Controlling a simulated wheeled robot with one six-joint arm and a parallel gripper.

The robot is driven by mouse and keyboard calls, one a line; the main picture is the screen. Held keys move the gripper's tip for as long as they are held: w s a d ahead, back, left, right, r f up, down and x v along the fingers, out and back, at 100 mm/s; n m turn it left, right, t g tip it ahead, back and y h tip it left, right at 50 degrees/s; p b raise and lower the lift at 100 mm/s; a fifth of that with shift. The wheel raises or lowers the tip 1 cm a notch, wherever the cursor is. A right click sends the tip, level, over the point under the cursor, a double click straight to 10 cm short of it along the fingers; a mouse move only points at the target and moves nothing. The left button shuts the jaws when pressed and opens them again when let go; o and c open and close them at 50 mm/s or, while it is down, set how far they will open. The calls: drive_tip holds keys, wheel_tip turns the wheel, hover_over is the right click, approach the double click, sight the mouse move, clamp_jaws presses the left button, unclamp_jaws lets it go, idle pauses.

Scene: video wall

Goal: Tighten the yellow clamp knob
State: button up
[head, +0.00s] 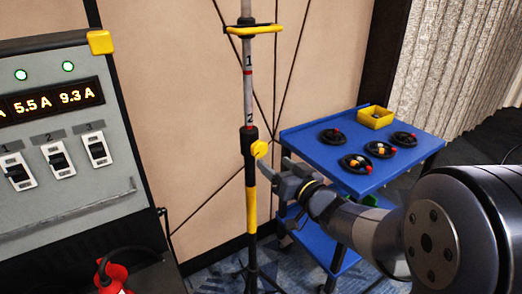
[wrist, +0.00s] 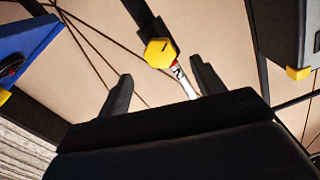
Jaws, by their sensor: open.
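The yellow clamp knob (head: 259,149) sits on the right side of a black collar on an upright pole (head: 249,92). The pole is marked 1 and 2 above the collar and has a yellow section below it. My gripper (head: 285,174) is just right of the knob and slightly below it, apart from it. In the wrist view the knob (wrist: 159,53) shows as a yellow faceted shape beyond and between the two fingers of my gripper (wrist: 163,80). The fingers are open with nothing between their tips.
A blue cart (head: 330,185) stands right of the pole, behind my arm, with several black dishes and a yellow bin (head: 375,117) on top. A grey panel (head: 60,140) with switches stands at the left. A red extinguisher (head: 113,278) is below it.

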sight(261, 151)
drive_tip(key=x, duration=0.8)
drive_tip(key=c, duration=1)
